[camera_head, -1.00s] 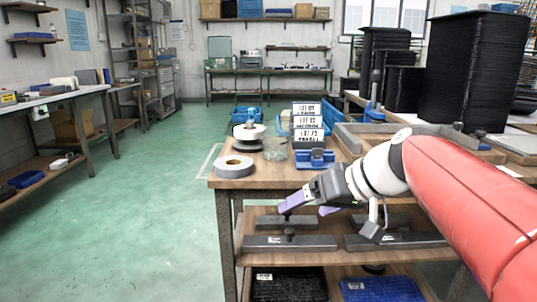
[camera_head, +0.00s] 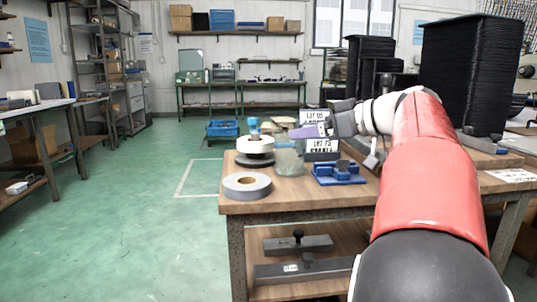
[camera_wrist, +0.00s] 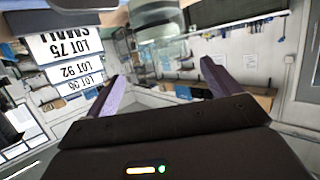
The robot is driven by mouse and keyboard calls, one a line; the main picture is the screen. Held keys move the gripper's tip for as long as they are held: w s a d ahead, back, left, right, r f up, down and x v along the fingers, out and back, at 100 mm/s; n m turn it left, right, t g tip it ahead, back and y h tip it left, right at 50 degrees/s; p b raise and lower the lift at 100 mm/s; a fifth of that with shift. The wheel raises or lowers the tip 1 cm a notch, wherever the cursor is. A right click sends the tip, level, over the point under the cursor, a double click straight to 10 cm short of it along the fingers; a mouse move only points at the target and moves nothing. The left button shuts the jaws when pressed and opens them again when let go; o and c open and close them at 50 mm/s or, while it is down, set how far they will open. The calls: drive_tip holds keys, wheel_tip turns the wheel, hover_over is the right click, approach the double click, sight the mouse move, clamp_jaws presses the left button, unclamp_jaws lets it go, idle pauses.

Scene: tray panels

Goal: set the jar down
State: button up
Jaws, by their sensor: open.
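The clear glass jar (camera_head: 289,162) stands on the wooden table (camera_head: 300,195), between the stacked rolls and the blue fixture. My gripper (camera_head: 305,131) is open, with purple fingers, above and behind the jar in the head view and in front of the lot cards. In the wrist view the open fingers (camera_wrist: 160,88) have nothing between them. A blurred glass shape, probably the jar (camera_wrist: 158,28), shows at the top of that view, beyond the fingertips. I see no contact between gripper and jar.
A grey tape roll (camera_head: 247,185) lies at the table's near left corner. Stacked rolls (camera_head: 254,158) stand behind it. A blue fixture (camera_head: 337,172) sits right of the jar, near the lot cards (camera_head: 322,146). Tall black tray stacks (camera_head: 465,75) stand at the right.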

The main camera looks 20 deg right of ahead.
sight(284, 135)
drive_tip(key=x, duration=0.8)
drive_tip(key=shift+s+a+f+b, duration=0.15)
drive_tip(key=shift+a+b, duration=0.15)
drive_tip(key=shift+b, duration=0.05)
drive_tip(key=c, duration=1.3)
